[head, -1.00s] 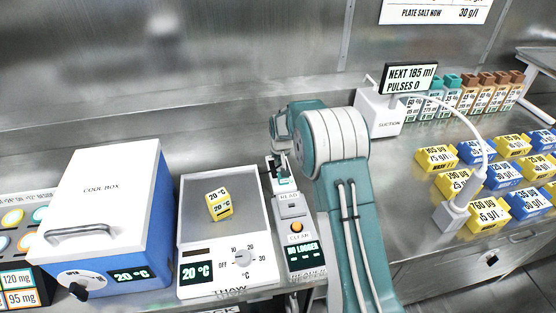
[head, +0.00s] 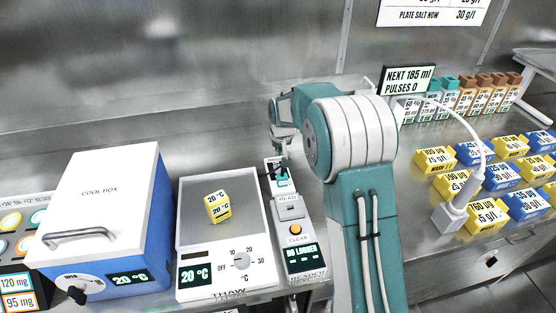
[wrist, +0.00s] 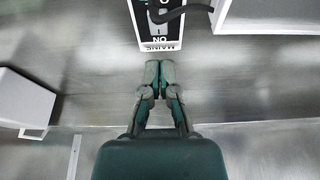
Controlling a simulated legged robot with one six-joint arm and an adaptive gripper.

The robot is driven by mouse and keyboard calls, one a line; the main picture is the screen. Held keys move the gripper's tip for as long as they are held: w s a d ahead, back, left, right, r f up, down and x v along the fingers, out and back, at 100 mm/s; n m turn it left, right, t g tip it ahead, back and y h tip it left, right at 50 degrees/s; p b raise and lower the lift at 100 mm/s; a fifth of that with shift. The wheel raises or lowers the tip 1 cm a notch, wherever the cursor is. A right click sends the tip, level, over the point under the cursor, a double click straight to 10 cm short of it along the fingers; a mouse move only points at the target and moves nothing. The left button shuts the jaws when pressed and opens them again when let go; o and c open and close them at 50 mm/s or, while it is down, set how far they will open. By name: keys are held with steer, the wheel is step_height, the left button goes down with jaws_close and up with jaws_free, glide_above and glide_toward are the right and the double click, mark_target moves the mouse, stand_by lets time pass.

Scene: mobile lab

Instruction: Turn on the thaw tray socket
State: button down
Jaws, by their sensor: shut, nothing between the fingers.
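The thaw tray (head: 190,222) stands on the bench in the head view, its display reading 20 °C and its dial (head: 241,260) on the front. A yellow 20 °C cube (head: 217,207) sits on it. In the wrist view a black-faced mains panel (wrist: 145,30) shows at the top, with the words ON and MAINS upside down. A dark cable or plug (wrist: 185,11) crosses its upper part. I cannot tell the switch position. My gripper (wrist: 159,68) is shut and empty, its fingertips just below the panel's lettered edge in the picture; contact is unclear.
The cool box (head: 110,190) stands left of the tray. A reader with an orange CLEAR button (head: 295,229) is right of it. White boxes edge the wrist view at left (wrist: 22,100) and top right (wrist: 270,15). Yellow and blue blocks (head: 500,175) fill the right bench.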

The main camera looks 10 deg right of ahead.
steer(key=shift+v, duration=1.75)
steer(key=s+r+t, duration=0.1)
steer(key=s+r, duration=1.3)
steer(key=s, duration=0.5)
steer(key=s+t, duration=0.1)
steer(key=s, duration=1.8)
steer(key=shift+d+f, duration=0.2)
steer(key=shift+f, duration=0.1)
